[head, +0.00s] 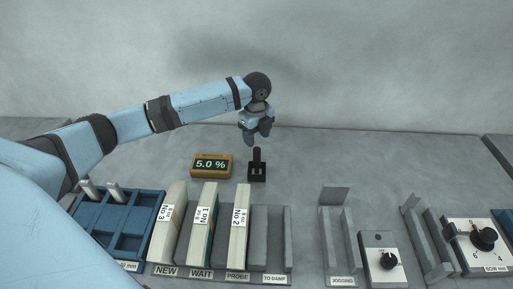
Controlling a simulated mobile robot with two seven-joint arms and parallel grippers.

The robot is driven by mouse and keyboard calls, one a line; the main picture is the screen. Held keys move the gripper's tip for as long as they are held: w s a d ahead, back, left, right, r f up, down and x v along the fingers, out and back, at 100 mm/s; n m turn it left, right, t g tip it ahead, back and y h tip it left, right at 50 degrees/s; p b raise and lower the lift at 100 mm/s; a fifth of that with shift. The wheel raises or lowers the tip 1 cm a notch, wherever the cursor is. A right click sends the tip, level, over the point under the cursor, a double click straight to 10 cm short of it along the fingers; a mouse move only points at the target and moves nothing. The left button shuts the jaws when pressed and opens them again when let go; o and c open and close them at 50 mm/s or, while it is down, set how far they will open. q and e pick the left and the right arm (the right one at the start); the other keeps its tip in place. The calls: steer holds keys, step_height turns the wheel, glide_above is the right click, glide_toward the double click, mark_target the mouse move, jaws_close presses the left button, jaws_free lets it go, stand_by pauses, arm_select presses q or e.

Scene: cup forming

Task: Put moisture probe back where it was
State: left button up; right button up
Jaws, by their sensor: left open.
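The moisture probe (257,155) is a small black upright piece seated in a black square holder (257,174) on the grey bench. Beside it on the left is a yellow meter (211,165) whose display reads 5.0 %. My left gripper (257,137) is open and points down just above and behind the probe in the picture, with a small gap seen between them. Nothing shows between its fingers. My right gripper is out of view.
In front stand boards labelled No 3 (168,222), No 1 (203,222) and No 2 (239,222) in grey slots; the TO DAMP slot (272,240) is empty. A blue tray (120,228) is at left, dial boxes (382,258) at right. The bench behind is clear.

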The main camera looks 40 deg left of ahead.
arm_select(q)
steer(key=shift+r, duration=1.75)
